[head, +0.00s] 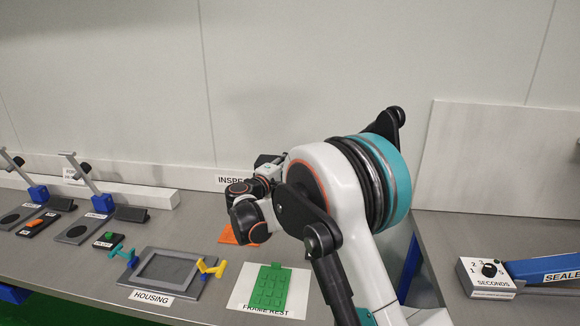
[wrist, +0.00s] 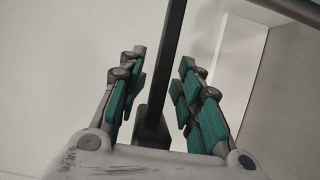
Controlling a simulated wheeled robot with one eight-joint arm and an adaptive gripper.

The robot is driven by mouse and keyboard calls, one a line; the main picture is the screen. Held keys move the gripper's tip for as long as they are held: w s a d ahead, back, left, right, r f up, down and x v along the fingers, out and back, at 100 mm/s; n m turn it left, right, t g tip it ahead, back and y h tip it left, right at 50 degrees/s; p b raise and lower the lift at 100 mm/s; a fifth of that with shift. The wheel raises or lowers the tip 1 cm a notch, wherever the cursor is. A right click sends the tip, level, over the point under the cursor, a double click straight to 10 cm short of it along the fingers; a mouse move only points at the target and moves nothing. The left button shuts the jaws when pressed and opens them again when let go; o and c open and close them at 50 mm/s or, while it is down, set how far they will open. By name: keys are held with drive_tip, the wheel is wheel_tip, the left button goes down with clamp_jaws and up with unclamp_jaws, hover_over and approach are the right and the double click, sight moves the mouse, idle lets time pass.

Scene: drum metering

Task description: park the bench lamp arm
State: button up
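In the wrist view, a dark grey bar (wrist: 168,65), which looks like the bench lamp arm, runs up between the fingers and widens to a dark block (wrist: 151,130) at its lower end. My gripper (wrist: 162,60) is open, with its green-padded fingers on either side of the bar and a gap showing on both sides. In the head view my own arm covers the gripper and the lamp, so I cannot see the lamp's base or head there.
On the bench are a grey housing fixture (head: 168,272) with yellow and teal clamps, a green part (head: 270,288) on the frame-rest sheet (head: 240,298), an orange piece (head: 228,235), presses at left (head: 98,200) and a seconds dial box (head: 486,278) at right. A pale wall stands behind.

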drive_tip(key=v, duration=1.2)
